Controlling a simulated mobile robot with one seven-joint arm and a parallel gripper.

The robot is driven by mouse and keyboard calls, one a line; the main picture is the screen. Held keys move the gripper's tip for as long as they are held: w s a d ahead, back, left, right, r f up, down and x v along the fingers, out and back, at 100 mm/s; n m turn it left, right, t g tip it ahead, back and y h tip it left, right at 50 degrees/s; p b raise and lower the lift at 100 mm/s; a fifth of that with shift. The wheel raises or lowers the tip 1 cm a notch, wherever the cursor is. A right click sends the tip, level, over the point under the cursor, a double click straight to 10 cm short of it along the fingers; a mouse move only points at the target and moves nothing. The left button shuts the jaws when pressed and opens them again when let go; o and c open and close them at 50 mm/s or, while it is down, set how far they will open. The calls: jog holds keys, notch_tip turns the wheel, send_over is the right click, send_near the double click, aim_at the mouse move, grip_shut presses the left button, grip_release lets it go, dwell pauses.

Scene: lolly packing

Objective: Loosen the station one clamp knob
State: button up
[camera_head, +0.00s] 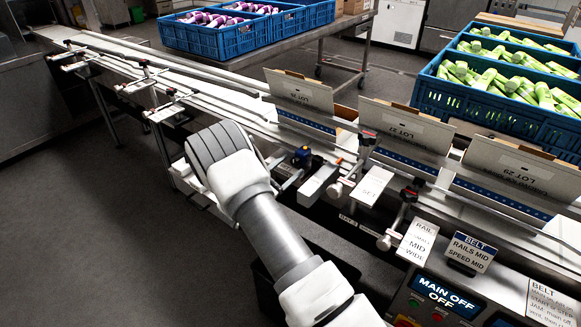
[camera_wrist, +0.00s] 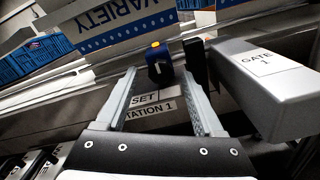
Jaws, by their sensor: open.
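The station one clamp knob (camera_wrist: 159,64) is dark blue with a yellow mark on top. In the wrist view it stands at upper centre, above a plate labelled "SET STATION 1" (camera_wrist: 150,103). It also shows in the head view (camera_head: 303,156), just right of my wrist. My gripper (camera_wrist: 159,73) is open, with one finger on each side of the knob in the wrist view. I see no clear contact, and I cannot tell how deep the knob sits between the fingertips. In the head view my arm hides most of the gripper.
A grey block labelled "GATE 1" (camera_wrist: 265,82) is close right of the fingers. A "VARIETY" carton (camera_wrist: 115,25) stands behind. Blue crates (camera_head: 432,95) hold green-wrapped items. A control panel (camera_head: 440,298) is at lower right.

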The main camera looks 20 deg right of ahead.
jog(key=shift+w+d, duration=0.3)
jog(key=shift+d, duration=0.2)
grip_shut()
